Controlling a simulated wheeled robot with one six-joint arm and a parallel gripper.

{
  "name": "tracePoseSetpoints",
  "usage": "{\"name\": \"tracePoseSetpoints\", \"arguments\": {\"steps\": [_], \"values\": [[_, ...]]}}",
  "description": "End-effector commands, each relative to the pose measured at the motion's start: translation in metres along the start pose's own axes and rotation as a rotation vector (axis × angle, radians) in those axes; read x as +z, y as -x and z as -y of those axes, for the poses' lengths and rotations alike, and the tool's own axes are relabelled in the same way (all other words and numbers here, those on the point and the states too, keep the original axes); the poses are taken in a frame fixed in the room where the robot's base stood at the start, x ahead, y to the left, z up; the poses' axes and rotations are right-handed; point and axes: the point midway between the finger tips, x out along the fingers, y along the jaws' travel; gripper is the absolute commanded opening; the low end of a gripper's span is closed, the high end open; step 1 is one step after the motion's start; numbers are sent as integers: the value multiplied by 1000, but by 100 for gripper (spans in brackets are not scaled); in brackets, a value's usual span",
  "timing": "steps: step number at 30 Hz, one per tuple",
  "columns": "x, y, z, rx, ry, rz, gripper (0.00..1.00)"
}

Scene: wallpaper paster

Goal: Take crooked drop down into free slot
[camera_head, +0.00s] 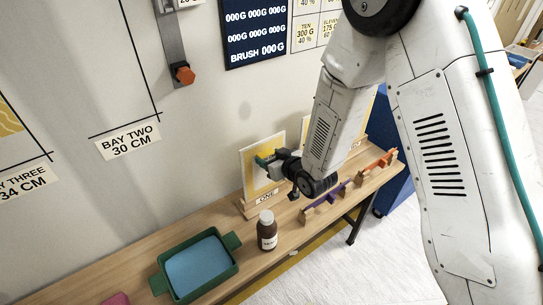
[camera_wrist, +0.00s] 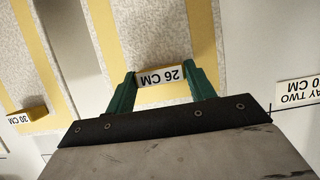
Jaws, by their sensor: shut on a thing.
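My gripper (camera_wrist: 162,80) is shut on the small 26 CM label tab (camera_wrist: 161,75) of a speckled grey drop with yellow side bands (camera_wrist: 203,35). The green fingers sit on either side of the tab. In the head view my gripper (camera_head: 264,161) is at the wall side of the bench, in front of a white-edged yellow panel (camera_head: 250,163) standing upright in a wooden holder marked ONE (camera_head: 265,197). My arm hides part of the panels beyond it. I cannot tell from these views which slot is free or whether the held drop touches its holder.
A green tray (camera_head: 195,265) with a blue inside and a brown bottle (camera_head: 267,231) stand on the wooden bench (camera_head: 297,235). Purple (camera_head: 326,201) and orange (camera_head: 378,163) items lie farther right. Another drop with a 30 CM tab (camera_wrist: 26,119) stands left in the wrist view.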

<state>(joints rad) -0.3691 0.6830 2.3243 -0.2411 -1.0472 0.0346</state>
Motion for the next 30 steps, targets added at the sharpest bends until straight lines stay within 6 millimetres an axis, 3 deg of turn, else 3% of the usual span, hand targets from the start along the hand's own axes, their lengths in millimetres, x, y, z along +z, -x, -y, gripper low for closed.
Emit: {"name": "tracePoseSetpoints", "arguments": {"steps": [23, 24, 26, 27, 30], "values": [[18, -8, 0, 0, 0, 0, 29], [18, -8, 0, 0, 0, 0, 57], [18, -8, 0, 0, 0, -1, 73], [18, -8, 0, 0, 0, 0, 79], [18, -8, 0, 0, 0, 0, 79]]}}
